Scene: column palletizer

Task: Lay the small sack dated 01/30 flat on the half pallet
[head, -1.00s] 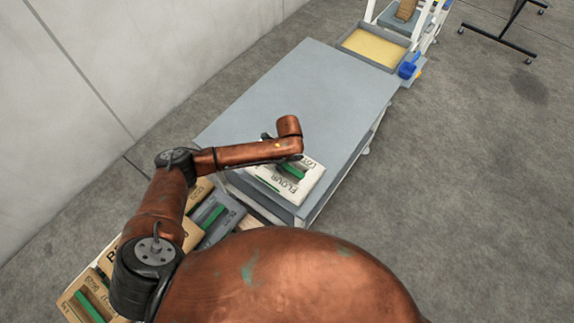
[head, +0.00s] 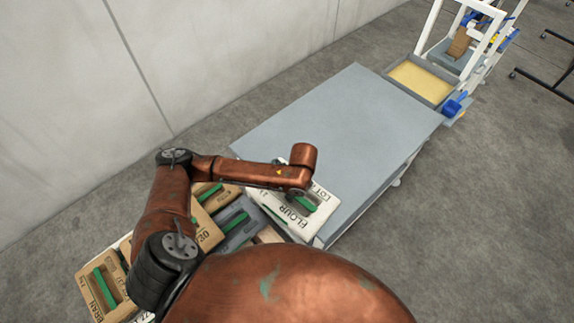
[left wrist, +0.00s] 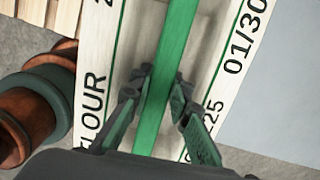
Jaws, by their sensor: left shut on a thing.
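The white flour sack dated 01/30 (head: 322,212) has a green strip along its middle. In the head view it overlaps the near end of the grey table; I cannot tell its height above it. My left gripper (left wrist: 160,82) is shut on the green strip of the sack (left wrist: 225,75), with a finger on each side. My right gripper is out of view.
Brown sacks with green strips (head: 105,285) and a grey one (head: 238,222) lie near the slats, partly behind my arm. The grey table (head: 340,125) is otherwise bare. A yellow-filled tray (head: 420,82) and white frame stand beyond. Open floor lies right.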

